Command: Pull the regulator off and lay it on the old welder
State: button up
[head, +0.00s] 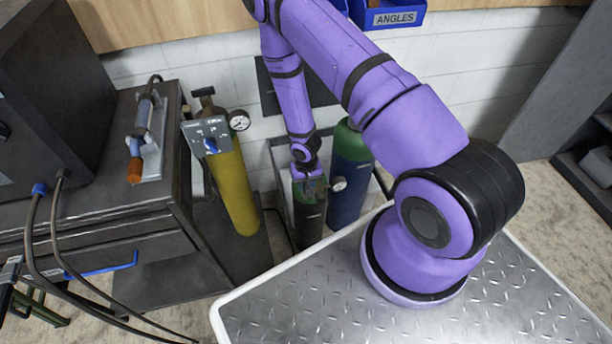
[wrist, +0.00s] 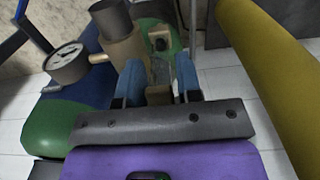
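The regulator (wrist: 122,45) shows in the wrist view as a brass body with a dark round cap and a white-faced gauge on its left. In the head view its gauge (head: 338,184) shows just right of a dark cylinder with a green shoulder (head: 311,210). My gripper (wrist: 160,70) is at the top of that cylinder, its blue fingers apart on either side of a strip of brass and green. Whether they touch the brass is hidden. The old welder appears to be the dark box (head: 52,85) at the far left of the head view.
A blue cylinder (head: 350,175) stands close behind the gripper, and a yellow cylinder (head: 234,185) with its own gauge and control box stands left.

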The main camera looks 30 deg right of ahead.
jog(key=shift+f, duration=0.55)
grip_shut()
jog(key=shift+s+a, duration=0.25)
jog(key=shift+s, duration=0.5)
dwell(0.7)
jog(key=shift+s, duration=0.35)
jog(key=shift+s+a, duration=0.15)
jog(key=shift+s, duration=0.15)
jog(key=shift+s+a, duration=0.1)
jog(key=shift+s, duration=0.2)
jog(key=shift+s+a, duration=0.2)
jog(key=shift+s, duration=0.5)
